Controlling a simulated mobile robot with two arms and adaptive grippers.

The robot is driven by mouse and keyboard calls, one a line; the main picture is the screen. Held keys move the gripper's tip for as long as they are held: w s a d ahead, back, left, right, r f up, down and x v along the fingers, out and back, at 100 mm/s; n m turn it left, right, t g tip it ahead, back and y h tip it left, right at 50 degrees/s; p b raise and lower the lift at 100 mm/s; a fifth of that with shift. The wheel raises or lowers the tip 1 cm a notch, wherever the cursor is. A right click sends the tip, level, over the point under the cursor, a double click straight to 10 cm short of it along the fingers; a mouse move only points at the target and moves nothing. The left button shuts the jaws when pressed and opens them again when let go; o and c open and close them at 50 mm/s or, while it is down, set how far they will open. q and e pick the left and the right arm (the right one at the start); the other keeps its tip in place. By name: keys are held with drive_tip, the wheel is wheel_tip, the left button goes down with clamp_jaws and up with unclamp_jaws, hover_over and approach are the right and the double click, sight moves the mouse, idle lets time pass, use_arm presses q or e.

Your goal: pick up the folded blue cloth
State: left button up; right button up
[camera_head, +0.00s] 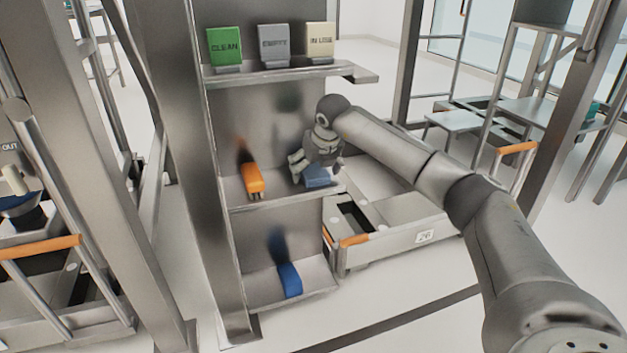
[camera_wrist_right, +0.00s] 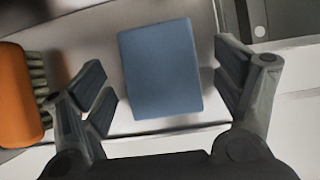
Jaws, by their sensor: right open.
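The folded blue cloth (camera_head: 318,176) lies on the middle shelf of the grey rack, near its right end. In the right wrist view the cloth (camera_wrist_right: 160,70) is a flat blue-grey block between the open fingers, with a gap on each side. My right gripper (camera_head: 308,168) is at the cloth, above the shelf; it also shows in the right wrist view (camera_wrist_right: 162,95). It is open and holds nothing. Part of the cloth is hidden behind the gripper in the head view. My left gripper is not in view.
An orange brush (camera_head: 253,179) lies on the same shelf (camera_head: 285,193), left of the cloth, and shows beside the left finger in the wrist view (camera_wrist_right: 18,95). A blue object (camera_head: 289,280) is on the lower shelf. Three signs, including the green CLEAN sign (camera_head: 224,47), stand on the top shelf. A grey cart (camera_head: 400,235) stands at right.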

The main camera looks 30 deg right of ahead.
drive_tip(key=shift+w+f, duration=0.1)
drive_tip(key=shift+f, duration=0.05)
drive_tip(key=shift+c, duration=0.4)
drive_tip(key=c, duration=0.9)
drive_tip(key=shift+r, duration=0.2)
